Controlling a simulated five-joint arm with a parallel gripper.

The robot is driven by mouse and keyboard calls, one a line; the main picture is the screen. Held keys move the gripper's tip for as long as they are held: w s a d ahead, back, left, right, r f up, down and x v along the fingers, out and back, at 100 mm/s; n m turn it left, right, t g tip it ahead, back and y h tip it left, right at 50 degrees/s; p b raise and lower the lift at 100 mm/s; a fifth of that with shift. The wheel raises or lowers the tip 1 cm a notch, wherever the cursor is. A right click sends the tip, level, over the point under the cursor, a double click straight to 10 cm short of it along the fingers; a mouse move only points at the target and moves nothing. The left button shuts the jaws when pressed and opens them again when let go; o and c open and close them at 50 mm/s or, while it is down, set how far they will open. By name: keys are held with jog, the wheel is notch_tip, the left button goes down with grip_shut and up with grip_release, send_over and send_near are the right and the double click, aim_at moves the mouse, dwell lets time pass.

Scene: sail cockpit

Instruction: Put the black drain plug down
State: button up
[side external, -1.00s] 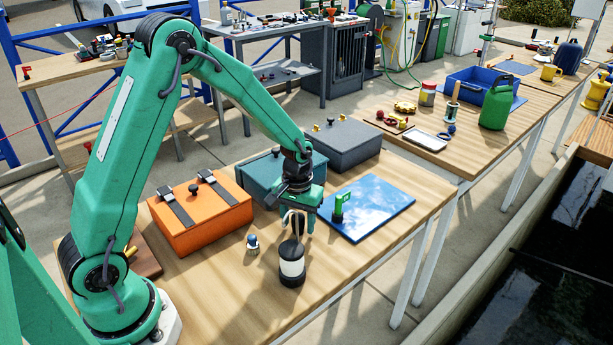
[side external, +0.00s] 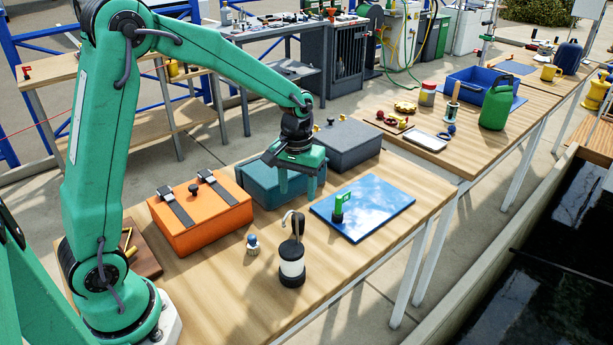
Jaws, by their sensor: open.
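My gripper (side external: 298,197) is open, with its fingers pointing down and nothing between them. It hangs above the bench, in front of the teal box (side external: 258,186) and left of the blue mat (side external: 377,205). A dark upright piece (side external: 299,226) shows below it, at the top of a black-and-white lantern-like object (side external: 291,267) with a pale hook. It may be the black drain plug; I cannot tell whether it stands behind the lantern or belongs to it. The gripper is clear of it.
An orange box (side external: 215,225) with black straps stands left, and a grey box (side external: 352,150) behind. A small white-and-blue item (side external: 252,244) stands left of the lantern. The front right bench is clear.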

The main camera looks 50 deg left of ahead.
jog(key=shift+r, duration=1.05)
jog(key=s+d+r+m+t, duration=0.1)
jog(key=s+r+m+t, duration=0.1)
jog(key=s+r, duration=0.3)
jog(key=s+d+r+m+t, duration=0.1)
jog(key=s+r+m+t, duration=0.2)
jog(key=s, duration=1.1)
notch_tip(320, 180, up, 3)
jog(key=shift+s+r+t, duration=0.15)
jog(key=shift+s+t, duration=0.15)
